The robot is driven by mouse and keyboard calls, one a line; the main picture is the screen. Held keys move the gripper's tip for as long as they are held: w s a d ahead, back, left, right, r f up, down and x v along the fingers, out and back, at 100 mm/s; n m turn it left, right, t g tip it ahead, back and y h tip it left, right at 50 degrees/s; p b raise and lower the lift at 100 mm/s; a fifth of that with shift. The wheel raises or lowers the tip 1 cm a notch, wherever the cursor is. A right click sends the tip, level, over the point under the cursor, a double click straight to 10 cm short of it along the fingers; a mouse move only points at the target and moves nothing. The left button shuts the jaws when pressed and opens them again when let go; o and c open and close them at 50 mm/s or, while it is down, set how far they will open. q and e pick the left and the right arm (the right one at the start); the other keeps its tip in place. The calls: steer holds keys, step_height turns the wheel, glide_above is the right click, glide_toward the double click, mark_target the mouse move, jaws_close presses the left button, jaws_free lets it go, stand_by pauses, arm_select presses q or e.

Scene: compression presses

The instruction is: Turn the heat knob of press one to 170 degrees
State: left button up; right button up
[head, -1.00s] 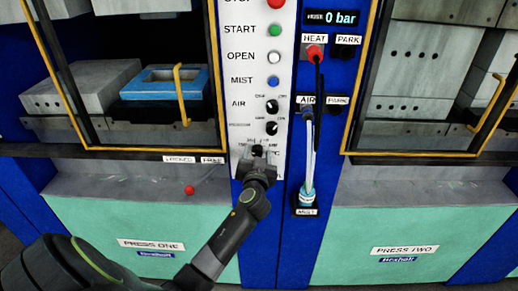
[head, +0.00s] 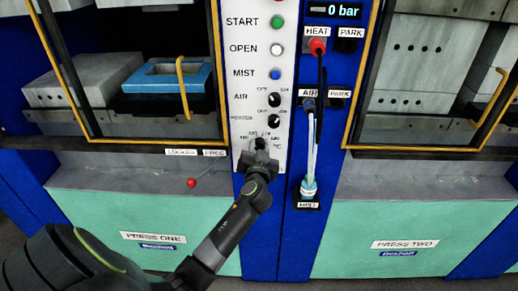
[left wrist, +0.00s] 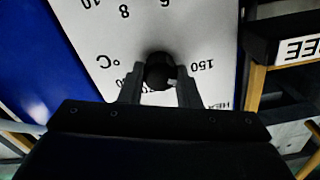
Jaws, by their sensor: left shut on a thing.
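The heat knob (head: 260,142) is a small black knob at the bottom of the white panel (head: 240,97) of press one. In the left wrist view the knob (left wrist: 157,68) appears upside down, with 150 to its right and °C to its left. A small pale mark shows at the knob's lower right; I cannot tell the exact reading. My left gripper (head: 259,155) is at the knob from below. In the left wrist view its fingers (left wrist: 159,84) are shut on the knob, one on each side, hiding part of the scale. My right gripper is not in view.
A hose (head: 311,150) hangs on the blue column to the right. Press two (head: 404,244) stands further right.

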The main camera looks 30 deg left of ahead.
arm_select(q)
steer(key=m, duration=0.7)
steer(key=shift+r+m, duration=0.1)
steer(key=shift+m, duration=0.3)
steer(key=m+p, duration=0.1)
steer(key=m, duration=0.3)
steer(key=shift+p, duration=0.35)
steer(key=m+p, duration=0.1)
steer(key=m, duration=0.4)
steer(key=shift+p, duration=0.3)
steer(key=shift+m, duration=0.3)
steer(key=o, duration=1)
steer(key=shift+w+f, duration=0.1)
steer(key=shift+f, duration=0.1)
